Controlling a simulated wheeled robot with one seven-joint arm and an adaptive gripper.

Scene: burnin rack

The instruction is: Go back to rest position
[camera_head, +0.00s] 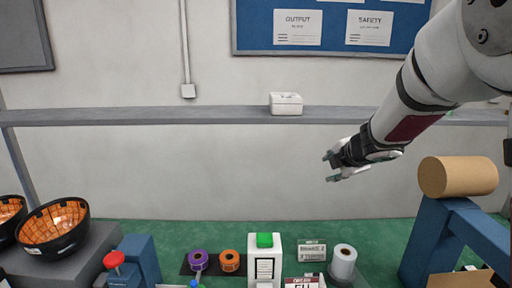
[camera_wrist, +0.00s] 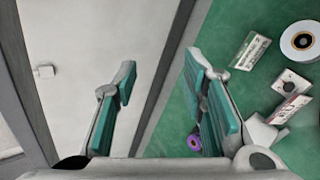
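My gripper (camera_head: 331,167) is raised in the head view, in front of the pale wall and above the green bench surface. It points to the left. In the wrist view my gripper (camera_wrist: 160,95) has its two green-padded fingers spread apart with nothing between them. It touches nothing that I can see.
Below on the green bench (camera_head: 210,232) are a purple roll (camera_head: 198,260), an orange roll (camera_head: 230,261), a white box with a green top (camera_head: 265,262) and a white roll (camera_head: 343,262). A brown cylinder (camera_head: 458,176) rests on a blue stand (camera_head: 428,235) at right. Black bowls (camera_head: 55,229) stand at left.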

